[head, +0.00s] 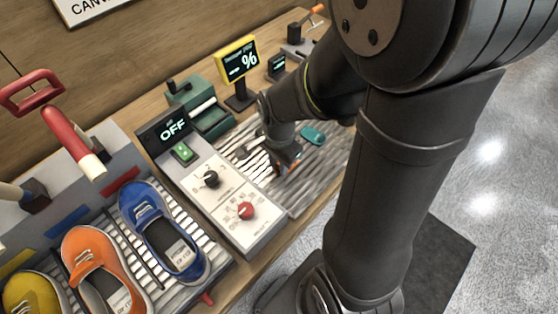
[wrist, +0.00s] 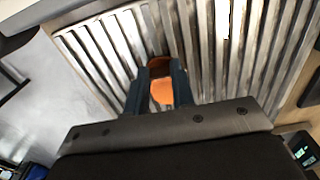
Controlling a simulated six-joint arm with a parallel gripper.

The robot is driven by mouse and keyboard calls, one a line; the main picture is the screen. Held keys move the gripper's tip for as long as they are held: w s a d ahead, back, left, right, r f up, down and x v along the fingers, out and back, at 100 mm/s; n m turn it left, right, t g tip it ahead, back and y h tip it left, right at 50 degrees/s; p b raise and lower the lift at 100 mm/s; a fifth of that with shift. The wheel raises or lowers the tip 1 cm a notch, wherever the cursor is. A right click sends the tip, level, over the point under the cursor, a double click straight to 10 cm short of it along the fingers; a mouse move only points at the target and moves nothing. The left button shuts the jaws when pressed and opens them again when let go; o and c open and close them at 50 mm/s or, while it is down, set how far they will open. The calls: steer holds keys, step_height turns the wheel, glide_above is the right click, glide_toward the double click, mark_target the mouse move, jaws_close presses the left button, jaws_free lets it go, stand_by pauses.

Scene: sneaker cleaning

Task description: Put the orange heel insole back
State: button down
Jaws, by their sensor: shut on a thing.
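My gripper (head: 287,158) is low over the ribbed metal rack (head: 330,165) on the right part of the bench. It is shut on the orange heel insole (head: 293,168), of which only a small part shows in the head view. In the wrist view the orange insole (wrist: 163,91) sits between the two dark fingers (wrist: 161,84), above the metal slats. I cannot tell whether the insole touches the slats. The orange sneaker (head: 75,240) stands at the lower left of the head view, between the yellow and blue sneakers, with its opening facing up and a white label inside.
A control box (head: 228,195) with knobs and an OFF display stands between sneakers and rack. A blue sneaker (head: 143,197) and a yellow sneaker (head: 30,295) flank the orange one. A teal piece (head: 313,136) lies on the rack. A red-handled lever (head: 72,140) rises behind the sneakers.

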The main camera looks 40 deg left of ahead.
steer(key=c, duration=1.2)
jaws_free()
steer(key=shift+f, duration=0.1)
steer(key=shift+c, duration=0.2)
step_height(320, 180, up, 12)
steer(key=shift+r, duration=0.2)
steer(key=shift+f, duration=0.1)
step_height(320, 180, down, 12)
steer(key=shift+f, duration=0.2)
steer(key=shift+r, duration=1.2)
